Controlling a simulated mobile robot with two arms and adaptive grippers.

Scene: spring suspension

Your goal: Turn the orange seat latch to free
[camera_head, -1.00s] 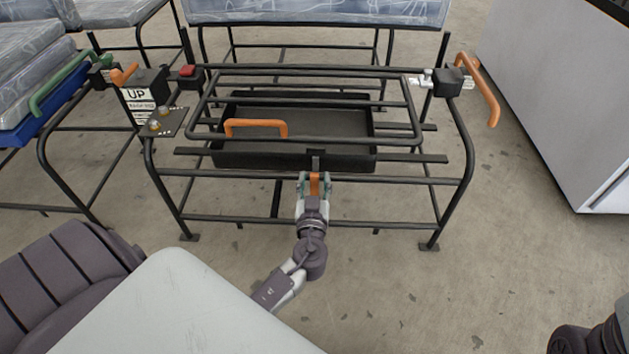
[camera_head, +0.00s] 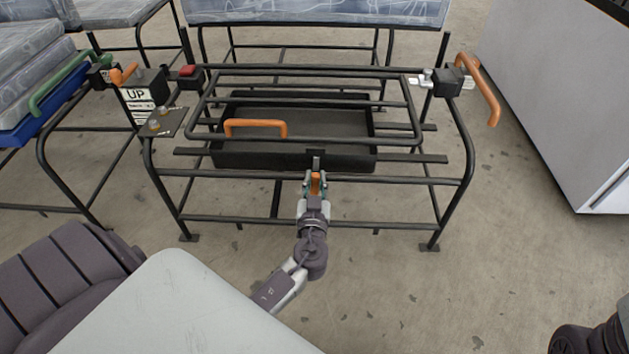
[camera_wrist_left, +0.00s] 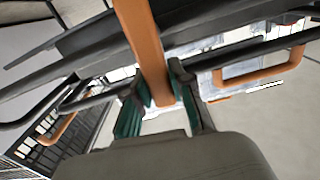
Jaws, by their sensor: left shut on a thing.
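The orange seat latch (camera_head: 316,183) is at the front middle of the black tubular seat frame (camera_head: 400,180), just below its front rail. It shows large in the left wrist view as an orange bar (camera_wrist_left: 146,45). My left gripper (camera_head: 315,186) is shut on the latch, with a green-padded finger on each side of it. The fingers also show in the left wrist view (camera_wrist_left: 160,98). A small black bracket stands just above the latch. My right gripper is not in view.
A black tray (camera_head: 340,160) with an orange handle (camera_head: 255,128) sits inside the frame. Another orange handle (camera_head: 480,88) is at the right corner. A red button (camera_head: 188,71) and an "UP" sign (camera_head: 136,94) are at the left. A white cabinet (camera_head: 570,90) stands right.

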